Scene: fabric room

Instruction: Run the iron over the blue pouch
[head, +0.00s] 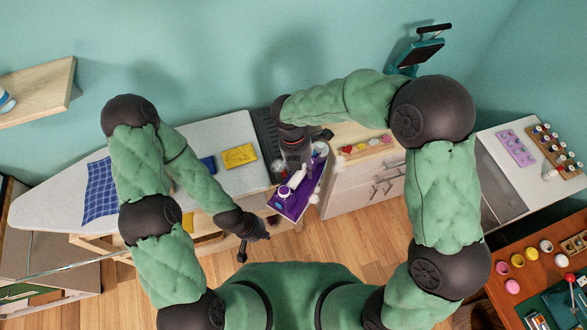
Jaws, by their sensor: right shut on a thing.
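A purple and white iron (290,203) is at the middle of the head view, just past the right end of the ironing board. My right gripper (297,165) is shut on the iron, and its fingers are hard to make out. A small blue pouch (208,164) lies on the ironing board (205,133), partly hidden behind my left arm. My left gripper (243,251) is low, in front of the board's near edge and away from the pouch. Its fingers are too small and dark to tell open from shut.
A yellow cloth (239,155) lies right of the pouch, and a blue checked cloth (101,190) lies to its left. A dark ribbed rest (265,135) is at the board's right end. A white cabinet (350,185) stands to the right.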

